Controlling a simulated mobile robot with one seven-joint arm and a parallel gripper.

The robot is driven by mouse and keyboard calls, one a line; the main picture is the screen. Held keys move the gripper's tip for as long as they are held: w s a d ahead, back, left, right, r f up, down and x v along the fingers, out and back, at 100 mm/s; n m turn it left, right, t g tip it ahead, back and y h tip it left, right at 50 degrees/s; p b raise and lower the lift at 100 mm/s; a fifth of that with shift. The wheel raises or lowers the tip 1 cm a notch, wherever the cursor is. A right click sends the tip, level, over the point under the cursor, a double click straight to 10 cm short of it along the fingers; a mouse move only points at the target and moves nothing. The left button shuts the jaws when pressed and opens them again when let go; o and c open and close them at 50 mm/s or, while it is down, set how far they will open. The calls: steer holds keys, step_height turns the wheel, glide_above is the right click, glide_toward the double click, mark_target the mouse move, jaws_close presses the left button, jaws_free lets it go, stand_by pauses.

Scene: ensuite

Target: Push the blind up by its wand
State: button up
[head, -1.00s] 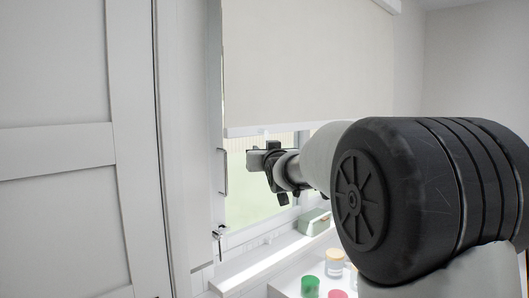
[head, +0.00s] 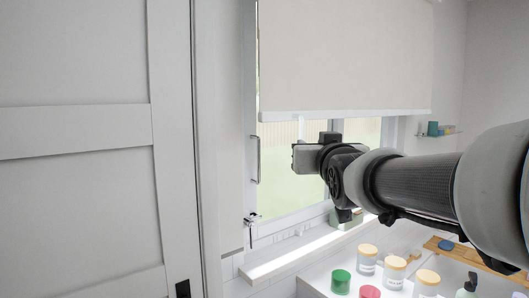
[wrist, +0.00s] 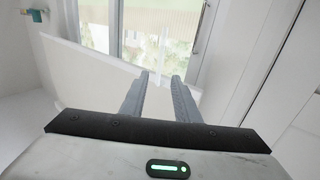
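The blind (head: 345,55) is a plain cream sheet with a pale bottom bar (head: 340,116), covering the upper window. In the wrist view, which seems turned over, the bar (wrist: 110,65) runs slantwise beyond the fingers. I cannot make out a wand in either view. My gripper (wrist: 158,93) is open, with a clear gap and nothing seen between its fingers. In the head view my gripper's body (head: 310,158) is in front of the glass, a little below the bar. Its fingertips are hidden there, and I cannot tell whether they touch the blind.
A window handle (head: 258,160) and latch (head: 251,219) are left of the glass. Below are the sill (head: 285,256), a green box (head: 346,220), several lidded jars (head: 367,260) and a wooden tray (head: 460,252). A panelled door (head: 75,190) fills the left.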

steer(key=shift+s, duration=0.45)
